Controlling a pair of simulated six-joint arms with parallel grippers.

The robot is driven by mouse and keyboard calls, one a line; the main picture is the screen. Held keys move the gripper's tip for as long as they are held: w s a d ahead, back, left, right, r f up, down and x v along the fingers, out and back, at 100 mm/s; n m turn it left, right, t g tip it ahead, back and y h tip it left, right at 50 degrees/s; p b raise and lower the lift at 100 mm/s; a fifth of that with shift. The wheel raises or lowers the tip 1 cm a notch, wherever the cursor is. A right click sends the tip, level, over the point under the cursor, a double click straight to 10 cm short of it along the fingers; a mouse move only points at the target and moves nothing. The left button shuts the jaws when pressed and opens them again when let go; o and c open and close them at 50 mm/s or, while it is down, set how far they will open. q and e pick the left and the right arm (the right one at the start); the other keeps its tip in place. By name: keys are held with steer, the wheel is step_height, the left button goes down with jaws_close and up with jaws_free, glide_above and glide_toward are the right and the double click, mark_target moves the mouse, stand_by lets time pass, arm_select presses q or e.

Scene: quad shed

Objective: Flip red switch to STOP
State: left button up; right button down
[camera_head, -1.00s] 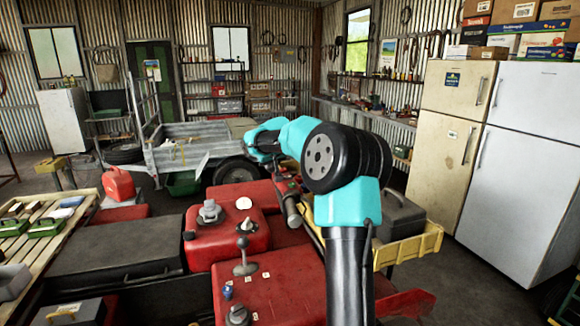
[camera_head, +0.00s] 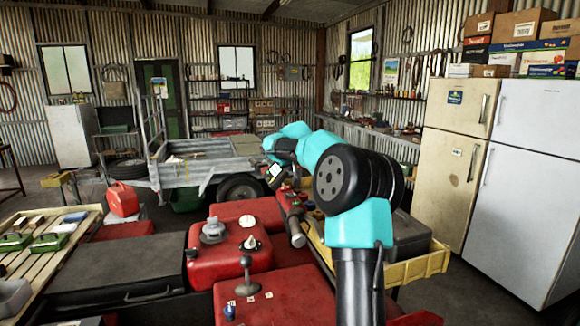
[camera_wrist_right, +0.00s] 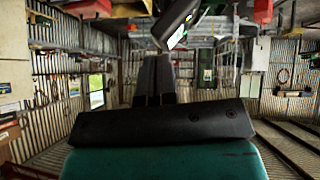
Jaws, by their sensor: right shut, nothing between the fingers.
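A red quad bike (camera_head: 275,298) fills the lower middle of the head view. Its handlebar grip (camera_head: 296,232) lies left of my right arm. A small dark display (camera_head: 274,171) with a lit screen sits near the handlebar, beside my right wrist. In the right wrist view, the display (camera_wrist_right: 176,24) is at the top, just beyond the closed fingertips of my right gripper (camera_wrist_right: 154,62). The gripper is empty; I cannot tell whether it touches the display. I cannot make out the red switch or its lettering. My left gripper is not in view.
A yellow rack (camera_head: 425,262) with a dark box is right of my arm. A grey trailer (camera_head: 190,170) stands behind the quad. A slatted wooden rack (camera_head: 30,262) and red fuel can (camera_head: 122,199) are at left. Fridges (camera_head: 530,180) stand at right.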

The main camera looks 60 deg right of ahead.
glide_above(285, 188)
steer(key=s, duration=0.2)
steer(key=f, duration=0.5)
steer(key=shift+w+a+f, duration=0.15)
steer(key=shift+w+a, duration=0.05)
steer(key=shift+w, duration=0.05)
step_height(285, 188, down, 3)
steer(key=shift+s+d+r, duration=0.1)
steer(key=shift+s, duration=0.05)
steer(key=shift+f, duration=0.4)
